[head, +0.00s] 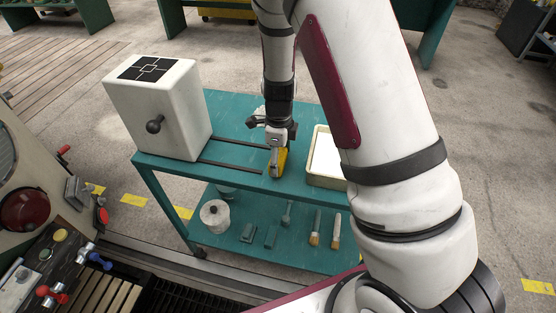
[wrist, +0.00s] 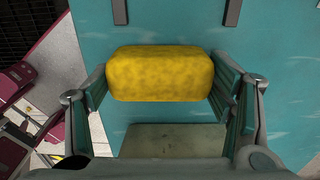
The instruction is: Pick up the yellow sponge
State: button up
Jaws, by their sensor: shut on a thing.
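The yellow sponge (wrist: 160,74) is a rounded block seen in the wrist view between the two fingers of my gripper (wrist: 162,90). The fingers touch or nearly touch its left and right ends, and my gripper is shut on it. In the head view, the sponge (head: 279,163) shows below my gripper (head: 277,150), over the teal table top (head: 232,128) near its front edge. Whether the sponge rests on the table or is slightly raised is hard to tell. Part of it is hidden by my gripper in the head view.
A white box (head: 160,110) with a dark knob stands on the table at the left. A cream tray (head: 318,160) sits right of the sponge, partly behind my arm. Brushes (head: 315,228), small blocks and a white pot (head: 214,215) are on the lower shelf. Dark rails (head: 240,167) lie on the table.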

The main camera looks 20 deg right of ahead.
jog(key=shift+w+r, duration=0.1)
jog(key=shift+w+a+r, duration=0.1)
jog(key=shift+a+r, duration=0.05)
jog(key=shift+r, duration=0.45)
notch_tip(320, 180, up, 2)
jog(key=shift+a+r, duration=0.1)
jog(key=shift+r, duration=0.1)
jog(key=s+a, duration=0.2)
jog(key=s, duration=0.5)
jog(key=s+a+r, duration=0.1)
jog(key=s+a, duration=0.1)
jog(key=s, duration=0.6)
jog(key=shift+s+a+p, duration=0.2)
jog(key=shift+a+p, duration=0.2)
jog(key=shift+p, duration=0.05)
jog(key=shift+r, duration=0.1)
jog(key=shift+o, duration=0.6)
jog(key=shift+w, duration=0.1)
